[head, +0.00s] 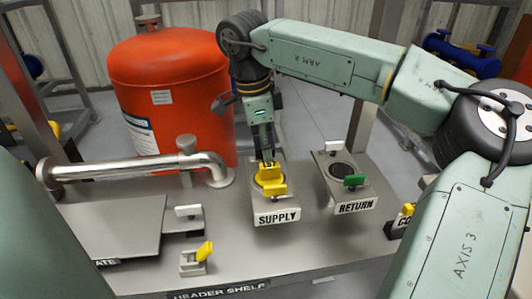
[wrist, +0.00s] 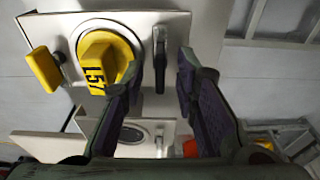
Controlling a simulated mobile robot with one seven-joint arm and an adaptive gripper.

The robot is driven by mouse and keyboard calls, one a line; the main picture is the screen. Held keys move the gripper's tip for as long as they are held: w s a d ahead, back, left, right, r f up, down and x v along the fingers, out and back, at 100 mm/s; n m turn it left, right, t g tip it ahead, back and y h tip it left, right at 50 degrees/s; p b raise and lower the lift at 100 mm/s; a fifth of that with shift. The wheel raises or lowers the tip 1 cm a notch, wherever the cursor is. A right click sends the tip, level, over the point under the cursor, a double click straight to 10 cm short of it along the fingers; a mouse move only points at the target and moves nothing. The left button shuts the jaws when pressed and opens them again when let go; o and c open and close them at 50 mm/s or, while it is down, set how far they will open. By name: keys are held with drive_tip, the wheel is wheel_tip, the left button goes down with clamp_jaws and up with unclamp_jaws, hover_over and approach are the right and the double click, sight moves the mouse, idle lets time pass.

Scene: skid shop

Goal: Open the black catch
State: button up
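The black catch (wrist: 160,60) is an upright dark piece at the right side of a pale plate in the wrist view. A yellow round knob marked 157 (wrist: 104,62) sits left of it on the same plate. My gripper (wrist: 161,62) is open, with one finger on each side of the catch and a visible gap on the right. The left finger overlaps the knob's edge; I cannot tell if it touches. In the head view my gripper (head: 264,155) points down at the back of the SUPPLY block (head: 275,217) and hides the catch there.
A yellow handle (wrist: 43,68) is at the plate's left edge. The RETURN block (head: 355,207), with a green handle (head: 354,180), stands close right of SUPPLY. A metal pipe (head: 120,169) and a red tank (head: 170,90) are on the left. The front shelf (head: 240,264) has bare room.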

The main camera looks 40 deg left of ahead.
drive_tip(key=shift+r, duration=0.1)
wheel_tip(320, 180, up, 7)
drive_tip(key=p, duration=0.6)
idle(0.3)
drive_tip(key=shift+r+n+p, duration=0.2)
drive_tip(key=shift+n+p, duration=0.65)
drive_tip(key=shift+n, duration=0.35)
drive_tip(key=shift+f+n+y, duration=0.1)
drive_tip(key=shift+n+y, duration=0.2)
drive_tip(key=shift+n, duration=0.5)
drive_tip(key=n, duration=0.3)
drive_tip(key=shift+r, duration=0.2)
